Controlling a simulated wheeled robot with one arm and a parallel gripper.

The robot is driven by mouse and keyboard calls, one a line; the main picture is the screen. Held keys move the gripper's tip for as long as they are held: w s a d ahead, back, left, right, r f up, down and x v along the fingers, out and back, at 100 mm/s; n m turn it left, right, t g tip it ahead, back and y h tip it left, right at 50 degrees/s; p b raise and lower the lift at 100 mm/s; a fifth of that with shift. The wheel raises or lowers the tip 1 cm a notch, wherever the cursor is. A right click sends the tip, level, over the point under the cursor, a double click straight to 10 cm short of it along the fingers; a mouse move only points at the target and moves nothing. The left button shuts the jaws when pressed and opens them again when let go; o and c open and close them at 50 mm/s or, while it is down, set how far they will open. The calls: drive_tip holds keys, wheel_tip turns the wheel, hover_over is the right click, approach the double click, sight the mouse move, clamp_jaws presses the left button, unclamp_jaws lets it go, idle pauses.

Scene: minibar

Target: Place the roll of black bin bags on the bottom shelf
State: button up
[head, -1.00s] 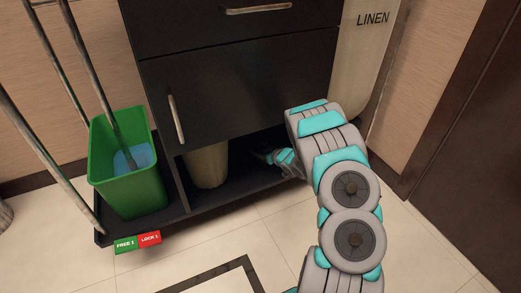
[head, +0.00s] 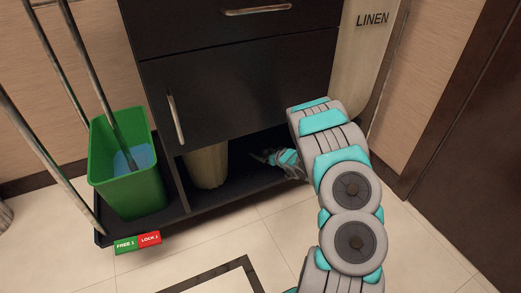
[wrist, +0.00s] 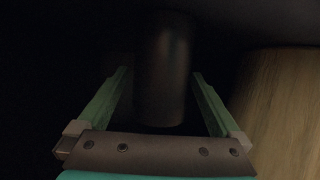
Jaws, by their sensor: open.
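The roll of black bin bags (wrist: 164,75) is a dark cylinder in the wrist view. It lies between the two green fingers of my gripper (wrist: 160,74), which are open, with a dark gap on each side of it. In the head view my gripper (head: 262,157) reaches into the low open bay of the black cart, above the bottom shelf (head: 235,190). The roll cannot be made out there in the shadow. Whether it rests on the shelf is too dark to tell.
A beige bin (head: 208,166) stands in the bay left of my gripper; its side also shows in the wrist view (wrist: 280,115). The cart's closed door (head: 240,90) hangs above. A green bucket (head: 130,180) stands at left, a linen bag (head: 355,60) at right.

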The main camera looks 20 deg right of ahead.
drive_tip(key=v, duration=1)
drive_tip(key=s+d+r+m+g+h, duration=0.1)
drive_tip(key=s+d+r+g+h, duration=0.15)
drive_tip(key=d+r+h, duration=0.5)
drive_tip(key=s+a+r+m+g, duration=0.2)
drive_tip(key=s+a+r+g, duration=0.2)
drive_tip(key=s+r, duration=0.35)
drive_tip(key=s+a+r+g+y, duration=0.2)
drive_tip(key=s+a+r+g, duration=0.1)
drive_tip(key=s+a, duration=0.9)
drive_tip(key=s+a+r+g+y, duration=0.2)
drive_tip(key=s+a+r+g, duration=0.2)
drive_tip(key=s+a, duration=0.9)
drive_tip(key=s+g+p, duration=0.1)
drive_tip(key=s, duration=0.7)
drive_tip(key=shift+s+a+r, duration=0.15)
drive_tip(key=shift+s+a, duration=0.15)
drive_tip(key=shift+s, duration=0.05)
drive_tip(key=shift+y, duration=0.25)
wheel_tip(320, 180, up, 9)
drive_tip(key=p, duration=0.8)
drive_tip(key=shift+f, duration=0.25)
